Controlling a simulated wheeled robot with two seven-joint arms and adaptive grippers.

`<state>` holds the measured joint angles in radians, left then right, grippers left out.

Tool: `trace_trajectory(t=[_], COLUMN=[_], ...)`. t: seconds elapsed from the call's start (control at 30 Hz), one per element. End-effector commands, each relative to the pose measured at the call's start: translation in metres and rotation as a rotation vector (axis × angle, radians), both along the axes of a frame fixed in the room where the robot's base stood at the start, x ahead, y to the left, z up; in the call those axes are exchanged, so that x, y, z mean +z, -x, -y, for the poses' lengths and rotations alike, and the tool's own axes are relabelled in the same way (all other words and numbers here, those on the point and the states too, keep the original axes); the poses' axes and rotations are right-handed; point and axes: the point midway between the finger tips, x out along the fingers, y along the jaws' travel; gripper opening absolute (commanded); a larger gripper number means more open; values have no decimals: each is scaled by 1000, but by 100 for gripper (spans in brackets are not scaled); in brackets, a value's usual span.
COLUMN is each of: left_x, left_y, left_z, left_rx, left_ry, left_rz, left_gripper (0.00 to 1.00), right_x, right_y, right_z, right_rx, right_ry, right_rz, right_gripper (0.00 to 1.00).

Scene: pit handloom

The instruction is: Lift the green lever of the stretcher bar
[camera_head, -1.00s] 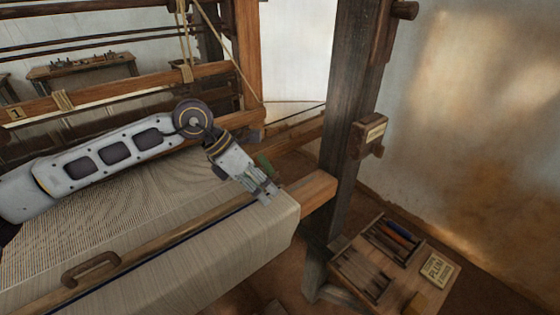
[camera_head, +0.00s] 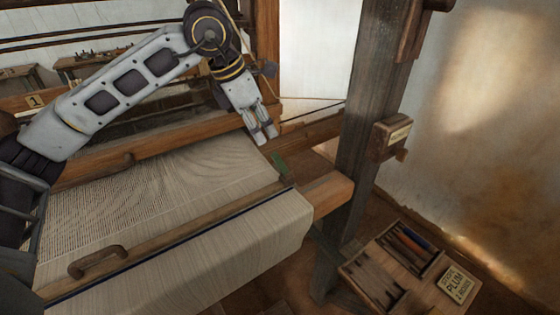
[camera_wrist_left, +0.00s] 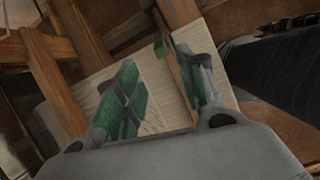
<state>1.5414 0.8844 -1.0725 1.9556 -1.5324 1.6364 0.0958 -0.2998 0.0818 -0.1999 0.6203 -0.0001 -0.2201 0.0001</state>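The green lever (camera_head: 279,163) is a small green piece by the right edge of the woven cloth (camera_head: 215,165) in the head view. In the left wrist view a small green piece (camera_wrist_left: 160,48), likely the same lever, shows just beyond the fingertips. My left gripper (camera_head: 264,135) points down, above and slightly left of the lever, apart from it. In the left wrist view its two green-padded fingers (camera_wrist_left: 165,80) are spread with nothing between them. A long wooden bar (camera_head: 190,226) crosses the cloth; I cannot tell whether it is the stretcher bar. My right gripper is out of view.
A dark upright post (camera_head: 368,110) with a small labelled block (camera_head: 393,137) stands right of the lever. A wooden beam end (camera_head: 330,192) juts out below it. A compartmented tool tray (camera_head: 375,288) sits at lower right. A curved handle (camera_head: 97,262) is on the near bar.

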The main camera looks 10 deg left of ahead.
Motion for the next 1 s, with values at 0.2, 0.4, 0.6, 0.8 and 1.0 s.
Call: trace_trajectory(t=[0.2,0.4,0.6,0.8,1.0], left_x=[-8,-24,-48,-72,-96], left_y=[-2,-7,-14,-22,-29], left_z=[2,7,14,22,28], left_rx=[-1,-2,-2,-1,-1], left_ry=[-1,-1,0,0,-1], left_rz=[-3,-2,-3,-4,-4], left_gripper=[39,39,39,39,39], right_x=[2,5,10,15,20], right_y=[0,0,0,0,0], right_z=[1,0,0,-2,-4], right_rx=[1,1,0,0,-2], right_ry=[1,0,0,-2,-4], right_rz=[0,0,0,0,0], right_gripper=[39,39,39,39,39])
